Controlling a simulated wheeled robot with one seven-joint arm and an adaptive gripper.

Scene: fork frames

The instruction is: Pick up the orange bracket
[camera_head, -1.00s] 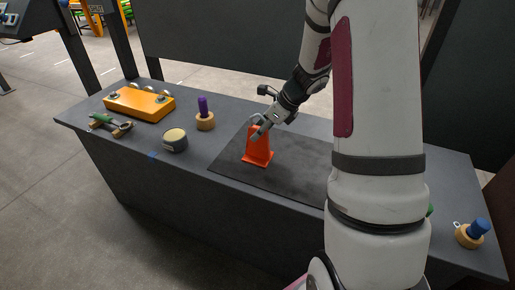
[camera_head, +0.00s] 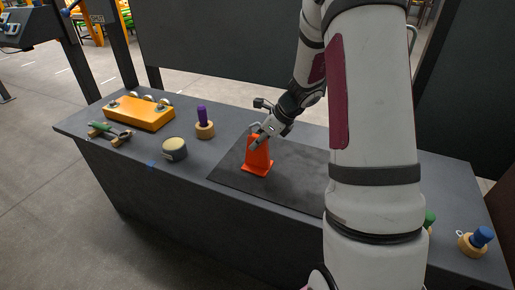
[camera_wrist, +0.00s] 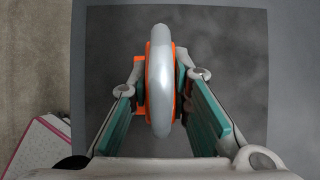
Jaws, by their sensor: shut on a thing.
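The orange bracket (camera_head: 257,162) stands upright on the dark mat (camera_head: 300,182), with a wide foot and a grey curved piece at its top. My gripper (camera_head: 257,143) reaches down to its upper part from the upper right and is shut on it. In the wrist view, my gripper's green-padded fingers (camera_wrist: 160,88) stand on both sides of the grey ring (camera_wrist: 160,70), with some of the orange bracket (camera_wrist: 139,75) showing behind it. The ring hides the exact contact. The bracket's foot appears to rest on the mat.
On the grey table (camera_head: 235,205) to the left are a yellow block with rings (camera_head: 140,113), a purple peg on a wooden base (camera_head: 204,125), a round pale-topped can (camera_head: 174,149) and a green-handled tool (camera_head: 108,132). A blue peg (camera_head: 482,237) stands far right.

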